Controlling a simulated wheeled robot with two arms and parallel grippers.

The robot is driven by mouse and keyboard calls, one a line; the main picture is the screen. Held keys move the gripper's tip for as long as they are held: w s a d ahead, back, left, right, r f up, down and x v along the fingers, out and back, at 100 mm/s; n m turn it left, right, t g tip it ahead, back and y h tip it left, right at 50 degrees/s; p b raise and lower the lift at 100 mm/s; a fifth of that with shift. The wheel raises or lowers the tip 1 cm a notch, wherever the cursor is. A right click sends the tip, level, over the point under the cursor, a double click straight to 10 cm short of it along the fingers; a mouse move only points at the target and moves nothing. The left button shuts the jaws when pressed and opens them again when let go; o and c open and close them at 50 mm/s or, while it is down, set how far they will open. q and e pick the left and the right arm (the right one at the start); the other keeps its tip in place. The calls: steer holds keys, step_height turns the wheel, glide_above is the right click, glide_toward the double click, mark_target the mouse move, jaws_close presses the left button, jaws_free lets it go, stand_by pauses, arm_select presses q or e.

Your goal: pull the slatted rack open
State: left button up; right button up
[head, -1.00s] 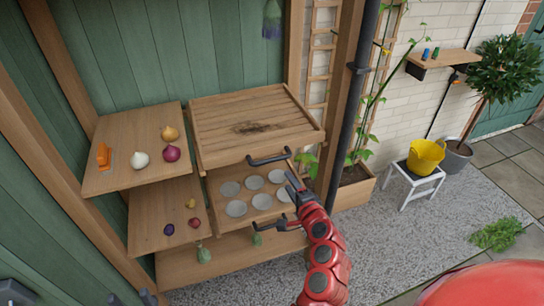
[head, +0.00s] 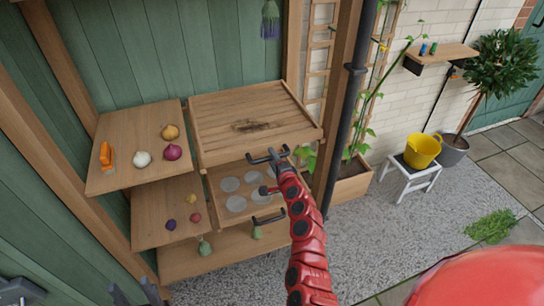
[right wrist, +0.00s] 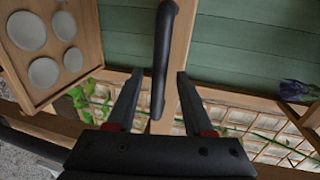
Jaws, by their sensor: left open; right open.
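The slatted rack (head: 235,109) is the upper wooden drawer, with a dark stain on its slats. Its dark bar handle (head: 262,157) is on its front edge. My right gripper (head: 279,157) is at the right part of this handle in the head view. In the right wrist view, the handle (right wrist: 162,45) runs between the two open fingers of my right gripper (right wrist: 158,76), with gaps on both sides. My left gripper (head: 135,294) is open and empty at the bottom left, partly cut off by the frame, far from the rack.
Below the rack is a tray (head: 213,178) of pale round discs with its own dark handle (head: 268,219). Shelves (head: 115,128) with onions and other vegetables stand left. A dark pipe (head: 345,130) and wooden post stand close right. Gravel floor (head: 400,225) is open at right.

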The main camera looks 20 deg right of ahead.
steer(key=shift+w+f, duration=0.2)
steer(key=shift+w, duration=0.45)
jaws_close()
stand_by(1.1)
